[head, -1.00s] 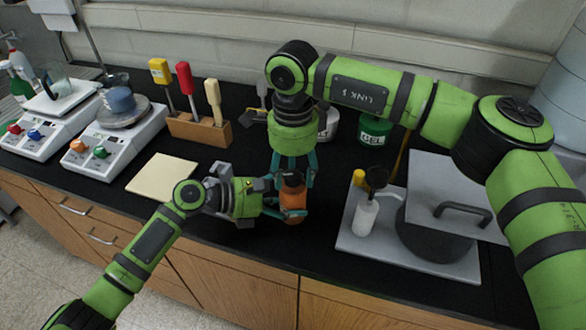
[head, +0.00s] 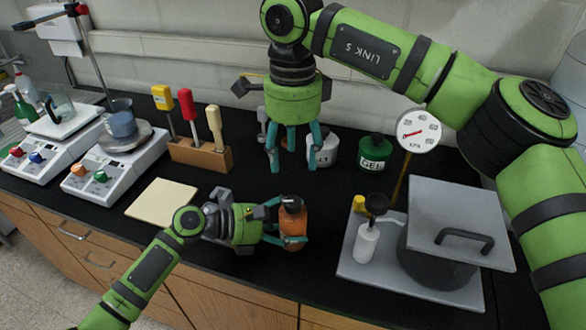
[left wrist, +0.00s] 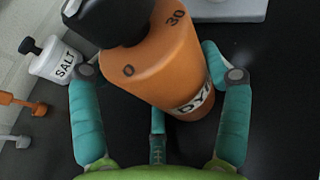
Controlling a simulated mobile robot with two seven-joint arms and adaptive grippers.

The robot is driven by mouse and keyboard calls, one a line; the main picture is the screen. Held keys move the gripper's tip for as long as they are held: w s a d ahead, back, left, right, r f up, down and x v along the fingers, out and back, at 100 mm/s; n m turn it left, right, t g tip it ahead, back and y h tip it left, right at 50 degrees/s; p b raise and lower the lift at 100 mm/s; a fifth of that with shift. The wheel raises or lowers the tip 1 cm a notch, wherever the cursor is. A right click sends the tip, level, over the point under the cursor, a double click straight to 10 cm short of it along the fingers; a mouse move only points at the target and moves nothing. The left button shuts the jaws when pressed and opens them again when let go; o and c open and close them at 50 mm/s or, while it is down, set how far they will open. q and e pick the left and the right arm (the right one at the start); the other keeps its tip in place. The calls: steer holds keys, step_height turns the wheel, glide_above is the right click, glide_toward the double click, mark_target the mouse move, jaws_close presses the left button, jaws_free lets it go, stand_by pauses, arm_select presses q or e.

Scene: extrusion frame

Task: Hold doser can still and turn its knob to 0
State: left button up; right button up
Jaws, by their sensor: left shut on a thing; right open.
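The doser can (head: 294,226) is an orange bottle with a black knob (head: 291,203), near the counter's front edge. My left gripper (head: 291,230) is shut around its body from the left. In the left wrist view the can (left wrist: 172,62) leans in the picture, with marks 0 and 30 and a partly hidden label reading "DY". The black knob (left wrist: 112,18) is cut off by the top edge, and I cannot tell its setting. My right gripper (head: 293,158) points down, open and empty, above and behind the can, clear of the knob.
A grey tray (head: 358,265) with a white bottle and a dark pot stands to the right. A gauge (head: 418,131), a green GEL jar (head: 374,154) and a wooden tool block (head: 200,156) stand behind. A cream pad (head: 162,199) lies left.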

steer(key=shift+r, duration=0.35)
arm_select(q)
steer(key=o, duration=1.2)
steer(key=shift+o, duration=0.2)
